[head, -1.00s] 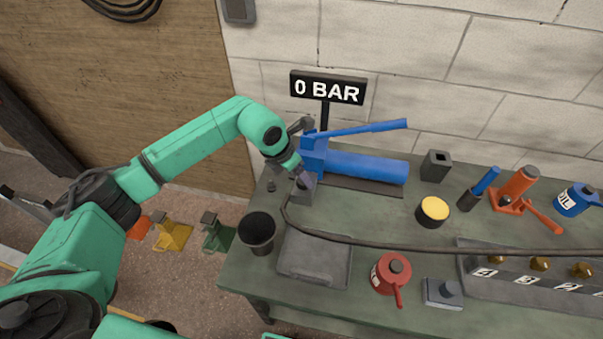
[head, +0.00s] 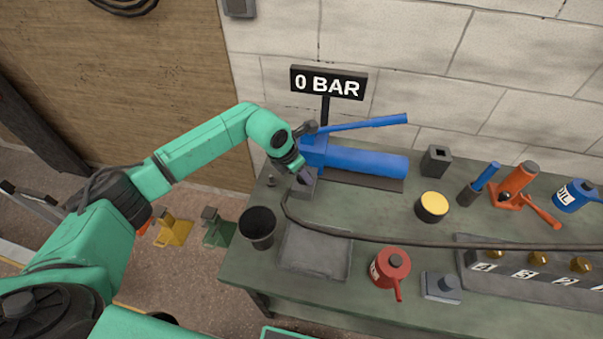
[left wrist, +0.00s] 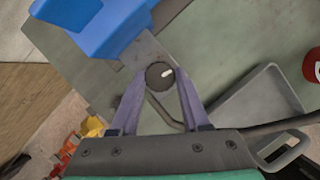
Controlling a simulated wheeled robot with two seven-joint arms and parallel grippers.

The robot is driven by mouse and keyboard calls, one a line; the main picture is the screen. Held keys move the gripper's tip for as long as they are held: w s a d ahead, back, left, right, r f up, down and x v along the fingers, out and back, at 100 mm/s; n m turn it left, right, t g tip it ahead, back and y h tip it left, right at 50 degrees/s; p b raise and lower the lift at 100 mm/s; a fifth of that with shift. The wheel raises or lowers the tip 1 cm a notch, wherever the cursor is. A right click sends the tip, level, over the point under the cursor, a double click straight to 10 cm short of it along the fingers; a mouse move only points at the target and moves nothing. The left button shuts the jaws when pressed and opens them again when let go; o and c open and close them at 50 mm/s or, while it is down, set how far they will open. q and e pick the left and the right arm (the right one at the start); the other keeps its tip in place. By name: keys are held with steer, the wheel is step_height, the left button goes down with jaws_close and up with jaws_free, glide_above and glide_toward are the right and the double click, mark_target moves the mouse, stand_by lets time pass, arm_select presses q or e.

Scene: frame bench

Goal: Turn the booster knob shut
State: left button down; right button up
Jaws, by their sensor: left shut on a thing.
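The booster is a blue hand pump (head: 366,163) with a long blue lever (head: 360,126) at the back of the bench. Its knob (left wrist: 160,75) is round and dark with a white mark, on a grey block at the pump's left end. My left gripper (head: 304,178) is at that block. In the left wrist view its two purple fingers (left wrist: 159,90) are closed on opposite sides of the knob. In the head view the fingers hide the knob. A black sign (head: 328,83) above the pump reads 0 BAR. My right gripper is not in view.
A black hose (head: 400,242) runs from the block across the bench (head: 384,218). A dark cup (head: 258,227), a grey tray (head: 315,253), a red can (head: 389,268) and a yellow-topped tin (head: 432,207) stand nearby. A brick wall is behind.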

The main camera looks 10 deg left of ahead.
arm_select(q)
steer(key=shift+f+m+b, duration=0.15)
steer(key=shift+m+b, duration=0.25)
steer(key=shift+b, duration=0.25)
steer(key=m+b, duration=0.2)
steer(key=m+g+h+b, duration=0.1)
steer(key=m+b, duration=0.1)
steer(key=m+g+b, duration=0.1)
steer(key=m+b, duration=0.1)
steer(key=b, duration=0.1)
steer(key=shift+w+a+m+h, duration=0.1)
steer(key=shift+w+m+h, duration=0.2)
steer(key=shift+h, duration=0.1)
steer(key=m+g+b, duration=0.1)
steer(key=m+b, duration=0.1)
steer(key=m, duration=0.1)
steer(key=shift+w+m+g, duration=0.1)
steer(key=shift+m+g, duration=0.2)
steer(key=shift+g, duration=0.1)
steer(key=shift+w+r+m+g+b, duration=0.15)
steer(key=shift+m+g+b, duration=0.2)
steer(key=shift+m, duration=0.8)
steer(key=shift+r+m+g+b, duration=0.15)
steer(key=shift+m+g, duration=0.3)
steer(key=shift+m, duration=0.7)
steer(key=shift+c, duration=1.9)
jaws_free()
